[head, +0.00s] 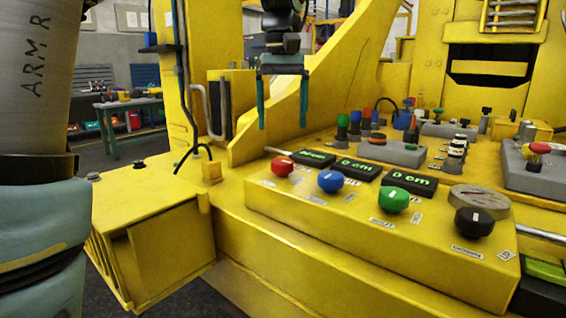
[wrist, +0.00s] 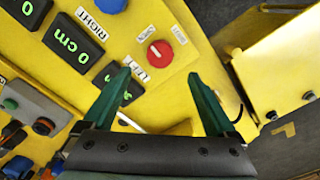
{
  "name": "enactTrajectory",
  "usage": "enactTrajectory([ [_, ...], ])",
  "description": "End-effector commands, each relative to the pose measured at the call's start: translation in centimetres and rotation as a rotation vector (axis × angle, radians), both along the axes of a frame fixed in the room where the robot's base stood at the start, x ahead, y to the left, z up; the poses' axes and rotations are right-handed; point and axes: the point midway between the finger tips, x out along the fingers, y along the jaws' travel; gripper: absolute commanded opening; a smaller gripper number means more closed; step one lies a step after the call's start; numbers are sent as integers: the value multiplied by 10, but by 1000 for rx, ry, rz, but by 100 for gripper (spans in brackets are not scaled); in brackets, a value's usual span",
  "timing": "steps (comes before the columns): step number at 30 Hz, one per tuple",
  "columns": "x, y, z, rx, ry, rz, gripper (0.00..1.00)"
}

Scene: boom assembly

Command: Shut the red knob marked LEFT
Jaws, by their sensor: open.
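The red knob (head: 282,166) is the leftmost in a row of knobs on the yellow control panel in the head view. In the wrist view the red knob (wrist: 160,54) shows a short pale slanted mark on its face. The white label reading LEFT (wrist: 140,73) is beside it, and two smaller labels flank it, too small to read surely. My gripper (head: 282,127) is open and empty, its two green fingers pointing down above and behind the red knob. In the wrist view my gripper (wrist: 158,74) has its fingertips spread to either side of the knob's near edge, apart from it.
A blue knob (head: 330,181), a green knob (head: 394,200) and a black knob (head: 474,222) continue the row. Green-lit displays (head: 408,184) stand behind them. A yellow sloped beam (head: 330,75) rises close behind my gripper. The space directly above the red knob looks clear.

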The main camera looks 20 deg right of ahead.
Motion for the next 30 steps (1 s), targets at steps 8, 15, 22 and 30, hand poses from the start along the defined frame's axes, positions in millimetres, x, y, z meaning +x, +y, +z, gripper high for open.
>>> enactTrajectory([
  [8, 0, 1, -54, 2, 4, -1, 91],
  [15, 0, 1, -84, 1, 2, 0, 91],
  [22, 0, 1, -91, 0, 0, 0, 91],
  [30, 0, 1, -90, -1, 0, 0, 80],
])
